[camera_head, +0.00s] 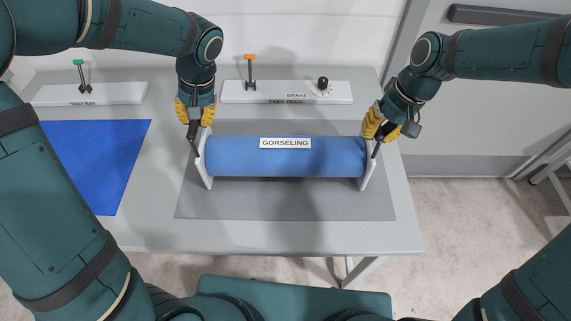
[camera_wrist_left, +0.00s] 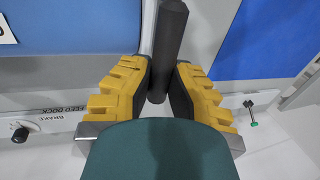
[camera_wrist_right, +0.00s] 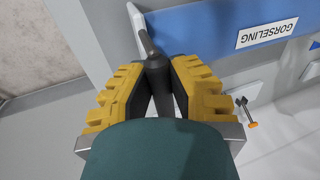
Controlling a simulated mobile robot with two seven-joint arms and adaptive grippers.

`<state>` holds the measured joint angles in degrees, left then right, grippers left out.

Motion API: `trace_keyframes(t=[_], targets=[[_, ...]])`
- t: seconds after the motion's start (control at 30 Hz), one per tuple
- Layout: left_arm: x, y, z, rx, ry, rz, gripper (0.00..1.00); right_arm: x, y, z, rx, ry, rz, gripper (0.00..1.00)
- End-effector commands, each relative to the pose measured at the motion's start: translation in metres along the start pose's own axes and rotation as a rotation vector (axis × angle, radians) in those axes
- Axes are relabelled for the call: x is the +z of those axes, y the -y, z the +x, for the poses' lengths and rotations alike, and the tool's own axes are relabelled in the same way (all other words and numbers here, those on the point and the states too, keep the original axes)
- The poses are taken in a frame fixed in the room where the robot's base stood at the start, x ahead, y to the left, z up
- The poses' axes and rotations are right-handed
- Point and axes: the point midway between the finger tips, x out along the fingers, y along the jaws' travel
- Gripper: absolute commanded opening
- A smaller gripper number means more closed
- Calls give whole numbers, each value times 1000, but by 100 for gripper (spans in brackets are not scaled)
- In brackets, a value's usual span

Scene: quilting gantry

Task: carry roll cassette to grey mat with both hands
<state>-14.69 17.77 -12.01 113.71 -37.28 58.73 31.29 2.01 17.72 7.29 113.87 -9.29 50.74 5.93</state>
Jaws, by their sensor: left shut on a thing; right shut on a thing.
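The roll cassette (camera_head: 285,163) is a blue roll between two white end plates, with a white label reading GORSELING. It is level, over the grey mat (camera_head: 290,207) in the head view; I cannot tell whether it touches the mat. My left gripper (camera_head: 194,130) is shut on the dark handle (camera_wrist_left: 170,35) at the cassette's left end. My right gripper (camera_head: 381,136) is shut on the dark handle (camera_wrist_right: 153,65) at its right end. The blue roll also shows in the left wrist view (camera_wrist_left: 70,45) and the right wrist view (camera_wrist_right: 200,20).
A blue mat (camera_head: 95,160) lies at the table's left. Behind stand a white panel with a green-topped lever (camera_head: 80,75) and a FEED DOCK panel (camera_head: 290,92) with an orange-topped lever (camera_head: 249,68) and a BRAKE knob (camera_head: 323,84). The table's front strip is clear.

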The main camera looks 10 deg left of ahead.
Motion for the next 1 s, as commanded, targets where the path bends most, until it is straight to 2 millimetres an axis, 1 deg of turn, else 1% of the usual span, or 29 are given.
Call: trace_keyframes(t=[0.27,0.3,0.33,0.63,0.73,0.87,1.0], targets=[[-1,-1,11,-2,-2,-3,0,-1,-4,10,2,-4,2,0],[0,-1,10,-3,1,-2,32,0,-4,9,2,0,2,32],[0,-1,10,-2,1,-2,37,0,-4,9,2,0,2,40],[0,-2,9,-1,0,-1,37,0,-3,9,1,0,1,40],[0,-2,4,0,-2,-1,37,0,-3,9,0,0,0,40],[-1,-2,-13,1,-4,-1,37,0,-3,9,0,0,0,40],[-1,-2,-42,1,-5,-1,37,0,-3,9,0,0,0,40]])
